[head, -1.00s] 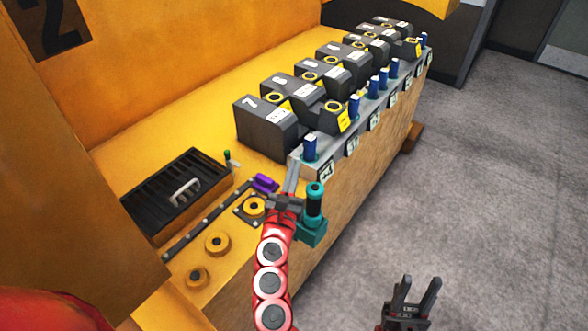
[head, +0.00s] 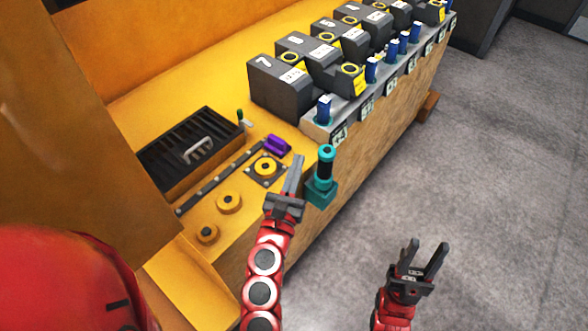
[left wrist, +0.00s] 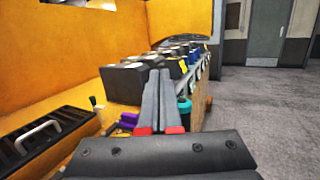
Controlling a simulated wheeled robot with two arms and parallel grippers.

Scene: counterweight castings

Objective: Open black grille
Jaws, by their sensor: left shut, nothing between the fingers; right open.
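The black grille (head: 172,160) lies on the yellow deck at the left in the head view, its slatted top closed over its yellow box. A light grey handle (head: 198,151) stands on it. The grille also shows at the lower left of the left wrist view (left wrist: 62,122). My left gripper (head: 296,166) is shut and empty, in front of the deck's edge and to the right of the grille, apart from it. Its fingers also show in the left wrist view (left wrist: 159,90). My right gripper (head: 426,254) is open and empty, over the grey floor at the lower right.
A purple block (head: 277,145) and a yellow ring on a plate (head: 265,167) lie between grille and left gripper. A teal post with a black grip (head: 325,165) stands just right of that gripper. Dark numbered castings (head: 280,88) line the deck behind. A small green-topped lever (head: 241,117) stands beside the grille.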

